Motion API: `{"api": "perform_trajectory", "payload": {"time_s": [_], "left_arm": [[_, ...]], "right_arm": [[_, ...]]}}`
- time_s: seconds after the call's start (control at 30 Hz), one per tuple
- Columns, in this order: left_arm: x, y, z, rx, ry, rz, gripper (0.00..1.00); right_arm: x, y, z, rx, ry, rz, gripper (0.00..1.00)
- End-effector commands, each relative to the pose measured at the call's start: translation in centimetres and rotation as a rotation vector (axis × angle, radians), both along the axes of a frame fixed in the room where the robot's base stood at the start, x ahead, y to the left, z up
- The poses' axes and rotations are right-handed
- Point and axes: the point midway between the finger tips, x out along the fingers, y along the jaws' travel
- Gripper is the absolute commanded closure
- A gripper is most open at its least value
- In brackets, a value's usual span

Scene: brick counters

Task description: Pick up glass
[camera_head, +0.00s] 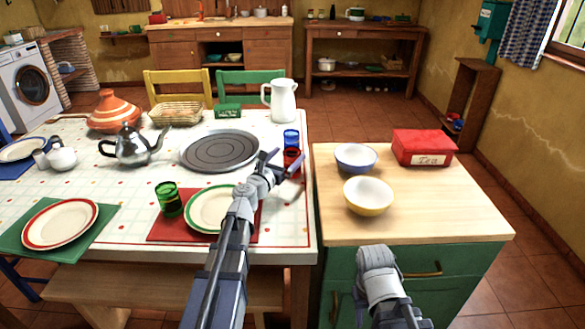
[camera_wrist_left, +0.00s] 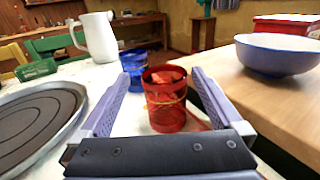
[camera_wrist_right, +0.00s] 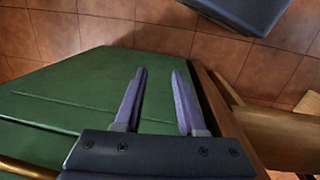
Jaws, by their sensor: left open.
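A red glass (camera_head: 292,158) stands upright on the dining table (camera_head: 150,240) near its right edge. In the left wrist view the red glass (camera_wrist_left: 168,103) stands ahead of and between the fingers of my left gripper (camera_wrist_left: 158,80). My left gripper is open; I cannot tell if a finger touches the glass. A blue glass (camera_head: 291,138) stands just behind the red one. A green glass (camera_head: 169,198) stands on the table's near side. My right gripper (camera_wrist_right: 159,74) is open and empty, in front of the green cabinet.
A dark round tray (camera_head: 220,151) lies left of my left gripper, and a white pitcher (camera_head: 283,101) stands behind the glasses. The wooden counter (camera_head: 430,220) at right holds a blue bowl (camera_head: 356,158), a yellow bowl (camera_head: 368,196) and a red tea box (camera_head: 423,147).

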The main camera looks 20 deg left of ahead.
Motion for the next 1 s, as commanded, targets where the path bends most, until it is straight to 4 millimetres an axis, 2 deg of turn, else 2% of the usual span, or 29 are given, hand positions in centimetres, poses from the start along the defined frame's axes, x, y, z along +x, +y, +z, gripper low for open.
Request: {"api": "perform_trajectory", "payload": {"time_s": [0.03,0.27,0.6,0.83,1.0], "left_arm": [[0.5,-0.1,0.0,0.000,0.000,-0.001,0.00],[1.2,-0.3,-0.1,0.001,0.000,0.000,0.00],[5.4,-1.6,-0.3,0.001,0.000,0.000,0.00],[5.4,-1.7,-0.3,0.001,0.000,0.001,0.00],[5.4,-1.7,-0.3,0.001,0.000,0.001,0.19]], "right_arm": [[0.0,0.0,0.0,0.000,0.000,0.000,0.61],[0.0,0.0,-0.1,0.000,0.000,0.000,0.61],[0.0,0.0,-0.2,0.000,0.000,0.000,0.61],[0.0,0.0,-0.2,0.000,0.000,0.000,0.61],[0.0,0.0,-0.2,0.000,0.000,0.000,0.61]]}}
